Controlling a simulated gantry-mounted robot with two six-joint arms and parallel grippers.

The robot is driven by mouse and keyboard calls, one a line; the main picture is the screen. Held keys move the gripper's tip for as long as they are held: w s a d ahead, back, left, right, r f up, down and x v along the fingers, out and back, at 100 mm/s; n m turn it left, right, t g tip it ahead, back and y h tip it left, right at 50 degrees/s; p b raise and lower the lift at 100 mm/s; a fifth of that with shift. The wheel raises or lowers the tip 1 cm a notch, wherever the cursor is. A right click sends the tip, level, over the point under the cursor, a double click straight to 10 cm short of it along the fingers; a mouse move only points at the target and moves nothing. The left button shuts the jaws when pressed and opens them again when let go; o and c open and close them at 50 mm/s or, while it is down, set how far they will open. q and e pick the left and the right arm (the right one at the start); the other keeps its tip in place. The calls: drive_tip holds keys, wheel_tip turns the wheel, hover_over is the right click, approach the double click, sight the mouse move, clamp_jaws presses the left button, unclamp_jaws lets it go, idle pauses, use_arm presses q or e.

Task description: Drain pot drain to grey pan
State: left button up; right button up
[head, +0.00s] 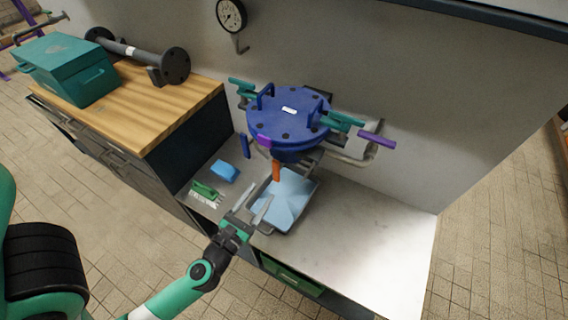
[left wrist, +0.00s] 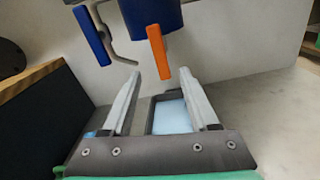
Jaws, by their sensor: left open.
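The blue pot (head: 288,120) with a bolted lid is mounted at the wall above the counter. An orange handle (head: 276,170) hangs under it, and it shows upright in the left wrist view (left wrist: 158,52). A blue handle (head: 245,146) hangs to its left. The grey pan (head: 257,188) sits on the counter below the pot, with a light blue surface inside; I cannot tell whether this is liquid. My left gripper (head: 257,199) is open and empty over the pan's near left side. In the left wrist view, its fingers (left wrist: 160,74) point toward the orange handle, apart from it. My right gripper is out of view.
A blue block (head: 224,171) and a green brush (head: 205,192) lie left of the pan. A wooden bench (head: 160,105) with a teal toolbox (head: 68,68) and a flanged pipe (head: 140,55) stands at left. The counter's right side (head: 375,235) is clear.

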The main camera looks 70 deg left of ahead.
sight(275, 173)
use_arm(q)
drive_tip(key=p+x, duration=0.2)
drive_tip(key=x, duration=0.9)
drive_tip(key=shift+w+a+r, duration=0.15)
drive_tip(key=shift+w, duration=0.15)
